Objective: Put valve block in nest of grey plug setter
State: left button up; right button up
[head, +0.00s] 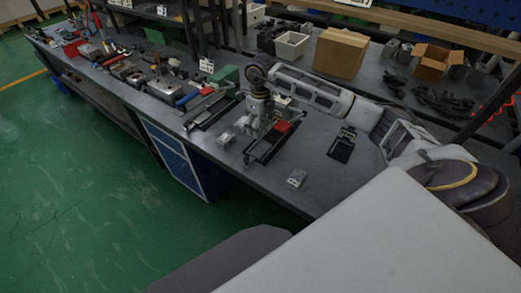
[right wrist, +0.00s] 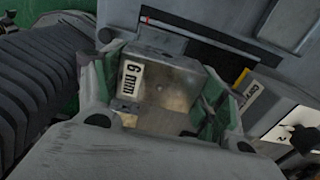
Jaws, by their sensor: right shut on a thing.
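My right gripper (head: 258,122) reaches down over the bench at the end of the arm from the right. In the right wrist view its green-padded fingers (right wrist: 155,100) are shut on a metal valve block (right wrist: 165,85) with a "6 mm" label on its left part. In the head view the held block is hard to make out behind the fingers. A dark rail-like fixture with a red part (head: 284,127) stands just right of the gripper. Another dark fixture (head: 212,108) lies to the left. I cannot tell which is the grey plug setter; its nest is not clearly seen. My left gripper is not in view.
Small metal blocks lie on the bench, one left of the gripper (head: 226,139) and one near the front edge (head: 297,179). A black plate with a small part (head: 342,147) lies to the right. Bare bench lies between them. Tools crowd the left; cardboard boxes (head: 340,52) stand behind.

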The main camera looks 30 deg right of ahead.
send_over(260, 149)
notch_tip(260, 149, down, 5)
jog(key=shift+f+p, duration=0.2)
jog(key=shift+p, duration=0.15)
jog(key=shift+f, duration=0.4)
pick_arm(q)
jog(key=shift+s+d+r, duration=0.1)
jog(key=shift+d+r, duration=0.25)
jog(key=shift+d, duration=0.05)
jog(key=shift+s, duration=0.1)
pick_arm(e)
jog(key=shift+f, duration=0.1)
jog(key=shift+f, duration=1.7)
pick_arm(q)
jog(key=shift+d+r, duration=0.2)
pick_arm(e)
jog(key=shift+f, duration=0.1)
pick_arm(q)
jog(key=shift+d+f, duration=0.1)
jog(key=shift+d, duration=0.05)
